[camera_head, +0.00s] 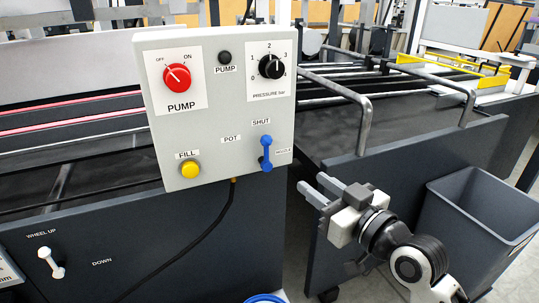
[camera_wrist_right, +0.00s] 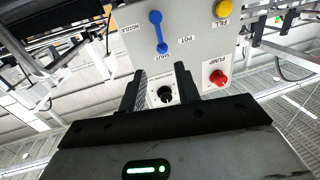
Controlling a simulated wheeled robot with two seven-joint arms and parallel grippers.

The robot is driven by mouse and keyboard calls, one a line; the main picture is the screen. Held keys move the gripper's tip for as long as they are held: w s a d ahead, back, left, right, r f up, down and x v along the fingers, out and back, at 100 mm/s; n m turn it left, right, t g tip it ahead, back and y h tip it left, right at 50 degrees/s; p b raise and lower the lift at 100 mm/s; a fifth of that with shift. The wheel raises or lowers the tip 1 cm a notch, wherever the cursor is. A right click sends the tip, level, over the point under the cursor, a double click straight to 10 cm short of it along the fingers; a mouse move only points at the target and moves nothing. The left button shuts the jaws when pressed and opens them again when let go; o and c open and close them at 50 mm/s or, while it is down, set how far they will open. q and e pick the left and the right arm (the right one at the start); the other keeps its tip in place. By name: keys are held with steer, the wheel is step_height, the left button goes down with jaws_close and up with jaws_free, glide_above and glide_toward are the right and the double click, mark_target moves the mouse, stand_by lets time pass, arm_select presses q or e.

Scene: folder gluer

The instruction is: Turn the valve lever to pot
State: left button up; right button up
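The blue valve lever (camera_head: 266,153) is on the lower right of the grey control panel (camera_head: 222,167). It stands upright, with its upper end toward the SHUT label (camera_head: 261,121). The POT label (camera_head: 230,139) is to its left and the NOZZLE label (camera_head: 284,151) to its right. In the right wrist view the panel appears upside down, with the lever (camera_wrist_right: 158,32) beyond the fingers. My right gripper (camera_head: 313,184) is below and right of the lever, apart from it. Its fingers are spread and empty, as the wrist view (camera_wrist_right: 159,72) also shows. My left gripper is not in view.
The panel also carries a red pump knob (camera_head: 177,77), a black pressure knob (camera_head: 271,66) and a yellow FILL button (camera_head: 189,170). A black hose (camera_head: 213,222) hangs below it. A metal rail (camera_head: 364,128) and a grey bin (camera_head: 480,225) are to the right.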

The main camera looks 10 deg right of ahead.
mark_target(268, 151)
steer(key=p+x, duration=0.1)
steer(key=x, duration=1.4)
jaws_close()
